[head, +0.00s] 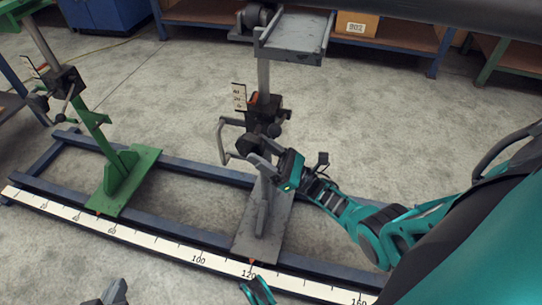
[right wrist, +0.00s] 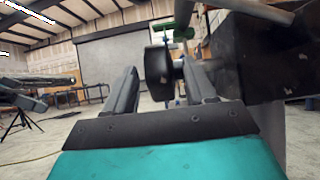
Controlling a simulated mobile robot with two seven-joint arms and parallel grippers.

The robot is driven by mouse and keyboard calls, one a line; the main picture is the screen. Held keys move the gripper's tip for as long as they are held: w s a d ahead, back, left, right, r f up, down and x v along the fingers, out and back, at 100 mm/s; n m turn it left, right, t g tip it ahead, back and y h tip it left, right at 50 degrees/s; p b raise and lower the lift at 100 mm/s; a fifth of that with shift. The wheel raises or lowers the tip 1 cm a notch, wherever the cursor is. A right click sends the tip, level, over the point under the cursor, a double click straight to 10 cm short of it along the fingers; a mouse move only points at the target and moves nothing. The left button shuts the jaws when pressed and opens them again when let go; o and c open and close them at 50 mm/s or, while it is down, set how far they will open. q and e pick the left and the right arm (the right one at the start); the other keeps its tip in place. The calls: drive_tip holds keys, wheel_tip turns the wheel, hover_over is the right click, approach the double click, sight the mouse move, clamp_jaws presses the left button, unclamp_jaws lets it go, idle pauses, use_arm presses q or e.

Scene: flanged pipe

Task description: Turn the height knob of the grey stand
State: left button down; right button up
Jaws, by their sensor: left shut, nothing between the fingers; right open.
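The grey stand stands on the rail, with its base plate (head: 262,225), its post (head: 263,78) and a black clamp block (head: 266,108) on the post. A round black knob (head: 245,146) sits low on the block's near side. In the right wrist view the knob (right wrist: 158,74) stands on a short shaft from the dark block (right wrist: 250,65). My right gripper (head: 258,150) is open, its fingers on either side of the knob (right wrist: 160,85); a gap shows at the left finger, and contact at the right one is unclear. My left gripper (head: 116,292) is shut and empty at the bottom edge, partly cut off.
A grey cradle (head: 292,40) tops the post, below a dark pipe (head: 420,14). A green stand (head: 122,180) stands left on the blue rail (head: 190,165). A white scale (head: 175,245) runs along the front.

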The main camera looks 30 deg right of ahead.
drive_tip(key=shift+v, duration=2.3)
